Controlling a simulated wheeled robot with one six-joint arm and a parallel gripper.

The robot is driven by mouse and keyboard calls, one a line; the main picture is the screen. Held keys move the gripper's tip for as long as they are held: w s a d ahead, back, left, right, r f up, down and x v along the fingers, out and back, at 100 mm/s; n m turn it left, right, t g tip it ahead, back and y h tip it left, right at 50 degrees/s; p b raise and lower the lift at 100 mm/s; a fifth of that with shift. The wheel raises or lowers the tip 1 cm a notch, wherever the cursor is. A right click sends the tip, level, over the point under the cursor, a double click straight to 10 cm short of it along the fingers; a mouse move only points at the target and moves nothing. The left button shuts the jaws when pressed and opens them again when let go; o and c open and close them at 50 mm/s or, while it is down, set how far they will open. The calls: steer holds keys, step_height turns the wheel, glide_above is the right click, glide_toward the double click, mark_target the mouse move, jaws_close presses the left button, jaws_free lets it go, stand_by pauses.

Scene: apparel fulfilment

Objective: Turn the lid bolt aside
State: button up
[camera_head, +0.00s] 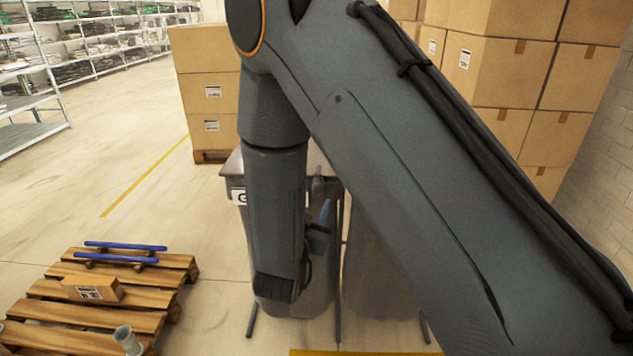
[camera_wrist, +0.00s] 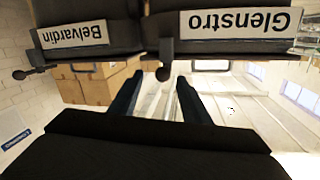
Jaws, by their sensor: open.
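Two grey bins stand side by side behind my arm in the head view. The left bin (camera_head: 270,309) has a partly hidden white label starting with G. The wrist view is upside down and shows the labels Glenstro (camera_wrist: 236,22) and Belvardin (camera_wrist: 72,36). A dark bolt with a round knob (camera_wrist: 162,74) hangs at the Glenstro bin's edge; another knob (camera_wrist: 20,75) is at the Belvardin side. My gripper (camera_wrist: 157,82) is open and empty, with the Glenstro knob appearing between its blue fingertips. I cannot tell whether they touch. My arm hides much of the bins.
A wooden pallet (camera_head: 67,316) with blue bars and a small box is at front left. Stacked cartons (camera_head: 207,98) stand behind the bins, with more cartons (camera_head: 500,62) at back right. Shelves line the far left. The floor between is clear.

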mark_target(316, 191)
steer(key=shift+w+a+r, duration=0.1)
steer(key=shift+r, duration=0.15)
steer(key=shift+t, duration=0.3)
steer(key=p+x, duration=0.1)
steer(key=x, duration=0.6)
steer(key=shift+w+a, duration=0.1)
steer(key=shift+w, duration=0.05)
steer(key=shift+c, duration=0.5)
jaws_close()
